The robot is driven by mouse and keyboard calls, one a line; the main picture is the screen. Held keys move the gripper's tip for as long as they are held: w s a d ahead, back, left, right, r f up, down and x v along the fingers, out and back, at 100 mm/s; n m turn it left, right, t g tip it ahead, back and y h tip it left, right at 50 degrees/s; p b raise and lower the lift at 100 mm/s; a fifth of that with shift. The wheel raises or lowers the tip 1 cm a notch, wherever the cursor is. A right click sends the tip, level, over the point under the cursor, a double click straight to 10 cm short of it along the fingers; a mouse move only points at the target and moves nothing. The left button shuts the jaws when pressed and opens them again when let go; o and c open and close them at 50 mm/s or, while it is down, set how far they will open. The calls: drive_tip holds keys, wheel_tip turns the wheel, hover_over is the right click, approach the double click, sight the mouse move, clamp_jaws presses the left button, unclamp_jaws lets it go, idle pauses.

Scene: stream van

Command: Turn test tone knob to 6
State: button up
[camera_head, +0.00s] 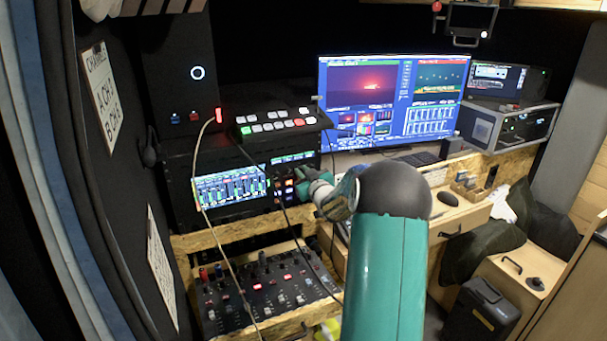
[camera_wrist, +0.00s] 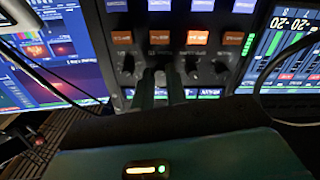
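A dark panel with a row of black knobs shows in the wrist view; the knobs include one at the left (camera_wrist: 127,66) and one at the right (camera_wrist: 220,67). My gripper (camera_wrist: 160,76) has its two dark fingers pointed at this row, with a narrow gap between them. The tips are at a knob left of the middle, which they partly hide; I cannot tell whether they press on it. Labels and pointer marks are too small to read, so I cannot tell which is the test tone knob. In the head view my gripper (camera_head: 308,185) reaches the panel's lit buttons (camera_head: 287,186).
A lit meter screen (camera_head: 230,188) stands left of the panel. A switcher (camera_head: 277,124) sits above it and a mixer (camera_head: 265,292) below. Thin cables (camera_head: 241,262) hang in front of the rack. A large monitor (camera_head: 392,100) stands at the right.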

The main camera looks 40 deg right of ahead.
drive_tip(key=shift+m, duration=0.3)
clamp_jaws()
drive_tip(key=shift+a+m, duration=0.1)
drive_tip(key=shift+m, duration=14.3)
drive_tip(key=shift+o, duration=2.1)
unclamp_jaws()
drive_tip(key=shift+m, duration=0.3)
